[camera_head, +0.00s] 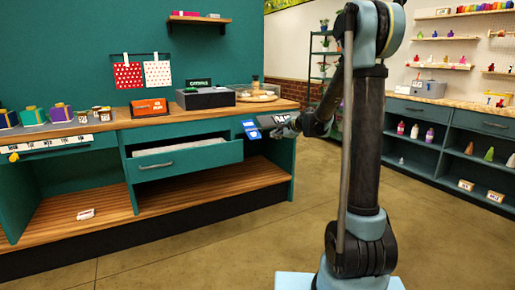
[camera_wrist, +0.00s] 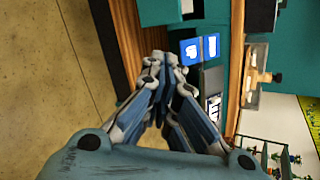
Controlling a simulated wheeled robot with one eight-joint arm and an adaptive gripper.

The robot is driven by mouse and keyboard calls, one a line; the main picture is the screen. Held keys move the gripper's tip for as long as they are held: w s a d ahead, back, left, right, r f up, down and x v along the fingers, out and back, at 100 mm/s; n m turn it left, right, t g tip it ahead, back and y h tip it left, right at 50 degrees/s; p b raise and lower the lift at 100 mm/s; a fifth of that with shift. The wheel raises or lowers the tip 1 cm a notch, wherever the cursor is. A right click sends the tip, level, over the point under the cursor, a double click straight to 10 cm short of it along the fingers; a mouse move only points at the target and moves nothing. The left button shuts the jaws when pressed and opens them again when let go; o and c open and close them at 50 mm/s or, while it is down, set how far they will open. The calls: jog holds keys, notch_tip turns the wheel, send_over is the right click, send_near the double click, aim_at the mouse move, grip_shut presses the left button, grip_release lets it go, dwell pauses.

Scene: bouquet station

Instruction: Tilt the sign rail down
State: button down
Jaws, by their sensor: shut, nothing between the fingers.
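A small sign rail with blue signs is at the counter's front edge; in the head view a blue sign (camera_head: 250,129) with a white mark shows, tilted. In the wrist view two blue signs (camera_wrist: 211,47) sit just beyond the fingertips, and a black-and-white sign (camera_wrist: 214,108) is to their lower right. My gripper (camera_head: 268,127) is right beside the blue sign in the head view. It also shows in the wrist view (camera_wrist: 166,68), with its fingertips close together and empty. I cannot tell whether a fingertip touches the rail.
A teal drawer (camera_head: 186,157) stands open below the counter (camera_head: 165,119), left of my gripper. A dark register (camera_head: 205,98) and a round-based glass case (camera_head: 257,93) stand on the counter. A strip of white cards (camera_head: 53,146) runs along the left front. The floor (camera_head: 230,235) in front is clear.

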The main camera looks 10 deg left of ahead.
jog(key=w+a+f+m+t, duration=0.2)
jog(key=w+a+f+m, duration=0.2)
jog(key=w+f+m, duration=0.3)
jog(key=w+a+f+m+t+y, duration=0.1)
jog(key=w+a+f+m+t, duration=0.2)
jog(key=w+f+m, duration=0.4)
jog(key=w+a+f, duration=0.1)
jog(key=w+f, duration=0.3)
jog(key=w, duration=0.5)
jog(key=shift+a+f, duration=0.2)
jog(key=shift+a, duration=0.1)
jog(key=x, duration=1)
jog(key=shift+s+d+r, duration=0.2)
jog(key=shift+s+r, duration=0.1)
jog(key=shift+r, duration=0.3)
jog(key=shift+s+d+r, duration=0.15)
jog(key=shift+s+r, duration=0.15)
jog(key=shift+r, duration=0.35)
jog(key=shift+s+d+r, duration=0.2)
jog(key=shift+s+r, duration=0.15)
jog(key=shift+r, duration=0.25)
jog(key=shift+d, duration=0.15)
